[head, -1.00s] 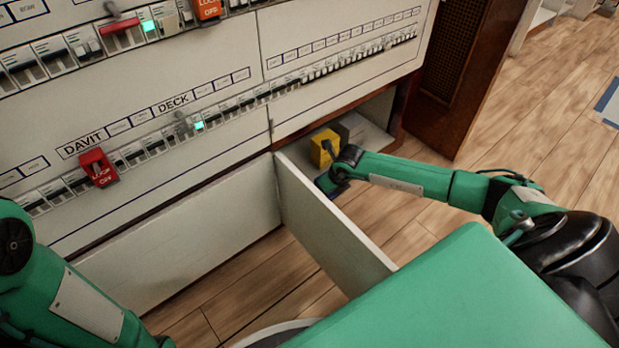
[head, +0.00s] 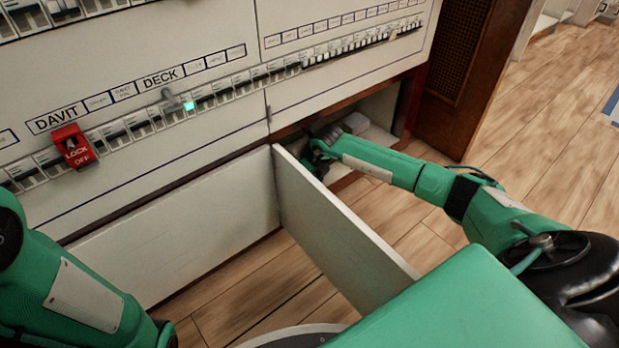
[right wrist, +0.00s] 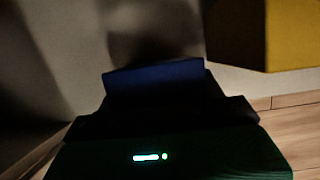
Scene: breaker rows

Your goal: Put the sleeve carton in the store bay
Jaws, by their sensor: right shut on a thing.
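My right gripper (head: 316,158) is at the mouth of the open low bay (head: 382,112), just behind the hinged door's inner edge. In the right wrist view it is shut on a dark blue block (right wrist: 155,77), which appears to be the sleeve carton. The block is dim there, and the arm and door hide most of it in the head view. I cannot tell whether it touches the bay floor. A yellow object (right wrist: 292,35) shows at the top right of the wrist view. My left arm is at the lower left, its gripper out of view.
The open white door (head: 345,235) juts out toward me, left of my right arm. Breaker rows and a red lockout (head: 74,147) are above. Wood floor (head: 530,190) lies clear to the right.

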